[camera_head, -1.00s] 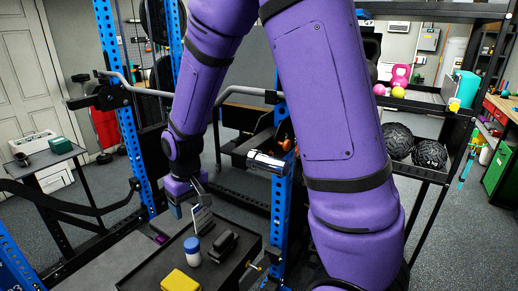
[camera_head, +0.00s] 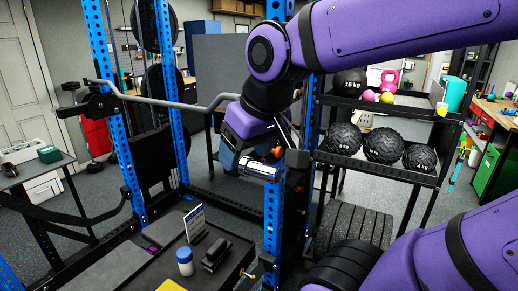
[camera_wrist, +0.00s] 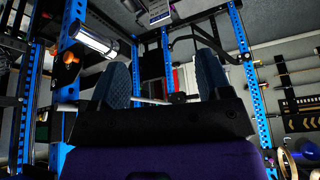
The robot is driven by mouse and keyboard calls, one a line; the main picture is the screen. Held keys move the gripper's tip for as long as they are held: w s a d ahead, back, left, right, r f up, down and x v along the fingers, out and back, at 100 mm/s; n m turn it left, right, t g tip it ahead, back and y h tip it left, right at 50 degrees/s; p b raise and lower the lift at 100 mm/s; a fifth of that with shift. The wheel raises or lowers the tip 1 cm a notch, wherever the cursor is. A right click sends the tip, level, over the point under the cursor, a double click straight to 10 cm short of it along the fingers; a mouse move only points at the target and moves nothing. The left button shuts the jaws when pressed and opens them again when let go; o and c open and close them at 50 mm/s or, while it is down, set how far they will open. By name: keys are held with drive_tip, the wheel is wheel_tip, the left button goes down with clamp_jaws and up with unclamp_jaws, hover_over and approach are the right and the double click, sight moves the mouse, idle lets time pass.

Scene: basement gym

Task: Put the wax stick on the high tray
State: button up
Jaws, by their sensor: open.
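My gripper (camera_head: 240,158) is raised beside the blue upright and the chrome bar end in the head view, partly hidden by the upright and my own wrist. In the wrist view its two blue fingers (camera_wrist: 162,85) stand wide apart with nothing seen between them. A dark tray (camera_head: 140,283) lies low in the foreground, apart from the gripper. On it are a white jar with a blue lid (camera_head: 185,262), a black block (camera_head: 216,254), an upright white card (camera_head: 195,223) and a partly cut-off yellow item (camera_head: 171,286). I cannot tell which thing is the wax stick or the high tray.
The chrome bar end (camera_head: 258,168) and blue rack uprights (camera_head: 274,215) stand close to my gripper. A curved grey bar (camera_head: 160,101) spans the left. A black shelf with heavy balls (camera_head: 382,143) stands at the right. A side table (camera_head: 30,172) is at far left.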

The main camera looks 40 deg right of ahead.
drive_tip(key=shift+o, duration=0.4)
drive_tip(key=shift+s+d+r, duration=0.15)
drive_tip(key=shift+s+r, duration=0.05)
drive_tip(key=shift+s, duration=0.5)
drive_tip(key=shift+s+d+r, duration=0.1)
drive_tip(key=shift+s+r, duration=0.1)
drive_tip(key=shift+s, duration=0.5)
drive_tip(key=n+g, duration=0.2)
drive_tip(key=g, duration=0.3)
hover_over(186, 262)
drive_tip(key=w+d, duration=0.1)
drive_tip(key=w, duration=0.1)
wheel_tip(186, 262, down, 30)
drive_tip(key=shift+f, duration=0.1)
drive_tip(key=shift+w+a+f, duration=0.1)
drive_tip(key=shift+a+f, duration=0.05)
drive_tip(key=shift+f, duration=5.7)
drive_tip(key=c, duration=1.1)
drive_tip(key=shift+r, duration=0.2)
